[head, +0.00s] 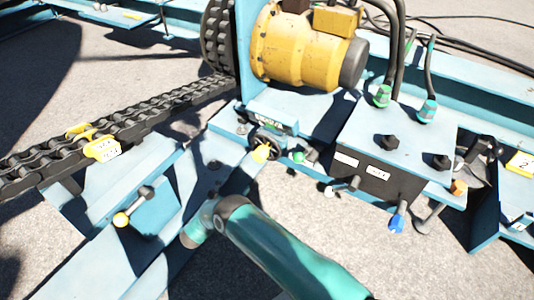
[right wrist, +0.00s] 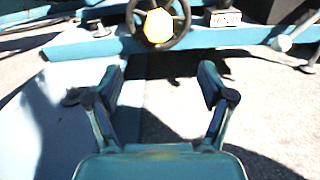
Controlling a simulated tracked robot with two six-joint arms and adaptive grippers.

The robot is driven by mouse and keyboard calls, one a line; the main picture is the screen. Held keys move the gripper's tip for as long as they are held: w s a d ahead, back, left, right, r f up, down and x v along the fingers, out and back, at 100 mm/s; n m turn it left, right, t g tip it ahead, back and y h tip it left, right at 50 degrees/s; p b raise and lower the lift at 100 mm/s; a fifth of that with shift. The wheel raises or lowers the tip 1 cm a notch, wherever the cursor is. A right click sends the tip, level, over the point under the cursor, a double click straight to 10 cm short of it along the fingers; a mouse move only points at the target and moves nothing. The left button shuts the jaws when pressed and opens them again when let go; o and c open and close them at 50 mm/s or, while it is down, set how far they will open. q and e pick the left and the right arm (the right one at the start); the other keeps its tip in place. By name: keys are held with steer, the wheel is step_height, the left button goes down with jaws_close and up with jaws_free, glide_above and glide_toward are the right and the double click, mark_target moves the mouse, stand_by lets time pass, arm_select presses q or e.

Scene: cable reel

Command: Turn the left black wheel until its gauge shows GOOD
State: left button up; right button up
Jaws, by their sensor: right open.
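The black wheel (head: 268,141) with a yellow hub sits on the blue frame below the yellow motor. It also shows at the top of the right wrist view (right wrist: 158,24), partly cut off by the picture edge. A small panel with green and pale markings (head: 271,123) lies just above the wheel; I cannot read it as a gauge. My right gripper (right wrist: 162,80) is open and empty, its two fingers apart, pointing at the wheel but short of it. In the head view my right arm reaches in from the bottom; its fingertips are hard to make out there. My left gripper is out of view.
A blue box (head: 396,143) with black knobs and side levers stands right of the wheel. A heavy chain (head: 120,123) with a yellow tag runs off left. A yellow motor (head: 292,48) stands behind.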

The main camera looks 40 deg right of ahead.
mark_target(258, 158)
steer(key=b+x, duration=0.5)
steer(key=x, duration=1)
steer(key=shift+w+d+r, duration=0.15)
steer(key=shift+w+d, duration=0.2)
steer(key=shift+d, duration=0.3)
steer(key=shift+c, duration=0.3)
